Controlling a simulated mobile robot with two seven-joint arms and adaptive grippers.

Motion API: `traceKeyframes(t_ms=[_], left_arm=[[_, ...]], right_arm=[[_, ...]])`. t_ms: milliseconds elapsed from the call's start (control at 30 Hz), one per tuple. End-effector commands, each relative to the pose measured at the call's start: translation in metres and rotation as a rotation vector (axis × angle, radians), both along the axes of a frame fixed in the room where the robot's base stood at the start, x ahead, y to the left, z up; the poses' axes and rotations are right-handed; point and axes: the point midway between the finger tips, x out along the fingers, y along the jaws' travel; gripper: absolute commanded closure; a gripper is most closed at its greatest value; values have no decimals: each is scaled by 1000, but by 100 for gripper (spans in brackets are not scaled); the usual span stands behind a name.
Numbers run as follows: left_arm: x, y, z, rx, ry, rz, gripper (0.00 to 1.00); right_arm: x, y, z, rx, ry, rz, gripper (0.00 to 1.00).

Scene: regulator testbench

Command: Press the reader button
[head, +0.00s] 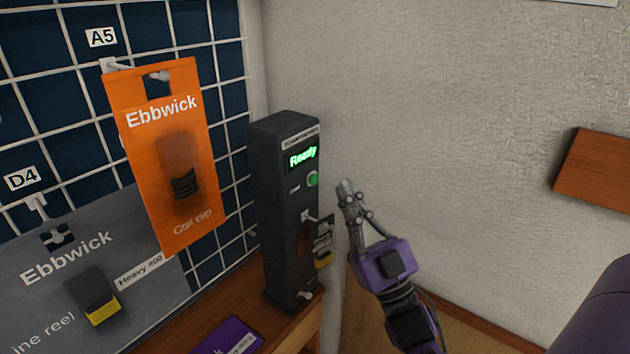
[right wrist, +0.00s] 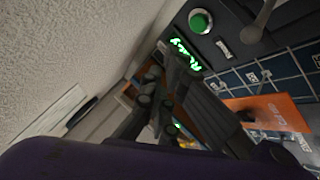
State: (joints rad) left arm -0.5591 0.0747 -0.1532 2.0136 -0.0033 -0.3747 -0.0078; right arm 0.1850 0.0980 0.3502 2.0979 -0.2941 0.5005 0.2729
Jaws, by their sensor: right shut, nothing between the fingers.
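The reader (head: 283,210) is a tall dark box standing on a wooden surface in the corner. Its lit green display (head: 302,156) reads "Ready". The round green button (head: 312,179) sits on its front just below the display. In the right wrist view the button (right wrist: 200,21) shows near the top, with the display (right wrist: 186,54) below it. My right gripper (head: 346,186) is shut and empty, just right of the button in the head view. The wrist view shows its fingers (right wrist: 165,95) apart from the button. My left gripper is not in view.
An orange Ebbwick card (head: 172,200) and a grey Ebbwick card (head: 60,265) hang on the blue gridded panel at left. A purple packet (head: 232,338) lies on the wooden surface. A small item (head: 322,245) hangs on the reader's lower front. A wooden board (head: 598,168) is on the right wall.

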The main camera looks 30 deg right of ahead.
Motion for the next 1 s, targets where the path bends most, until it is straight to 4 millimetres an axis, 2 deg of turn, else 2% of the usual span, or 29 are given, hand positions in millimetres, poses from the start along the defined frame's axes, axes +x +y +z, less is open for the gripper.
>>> traceKeyframes(t_ms=[100, 300, 1000], left_arm=[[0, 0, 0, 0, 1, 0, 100], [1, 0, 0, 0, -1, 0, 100], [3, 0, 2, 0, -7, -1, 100]], right_arm=[[14, 5, 0, 2, -1, 1, 100], [28, 11, 0, 1, -1, 1, 100], [30, 13, 0, 0, 0, 0, 100]])
